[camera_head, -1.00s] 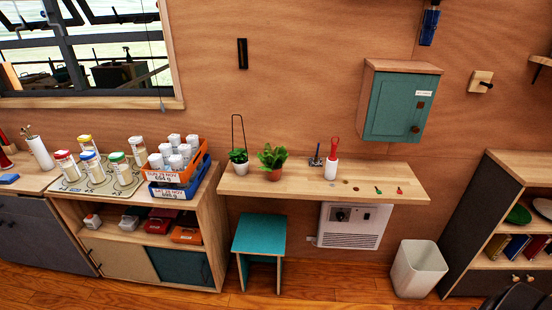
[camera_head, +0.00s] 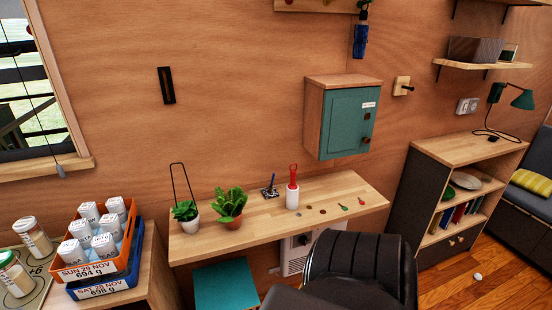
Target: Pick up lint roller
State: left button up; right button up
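The lint roller (camera_head: 292,192), a white roll with a red handle pointing up, stands upright on the wooden wall shelf (camera_head: 240,237). It is right of a small dark blue item on a holder and left of several small flat items. It looks unobstructed from my view. Neither of my grippers is in view.
A black padded seat, apparently a chair (camera_head: 360,258), stands close in front of the shelf's right part. A teal stool (camera_head: 226,287) is under the shelf's left part. Potted plants (camera_head: 229,204), an orange crate (camera_head: 125,242) and a teal wall cabinet (camera_head: 350,122) are nearby.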

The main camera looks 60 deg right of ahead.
aim_at(292, 189)
jog(key=z, duration=0.65)
jog(key=i, duration=0.9)
jog(key=z, duration=0.85)
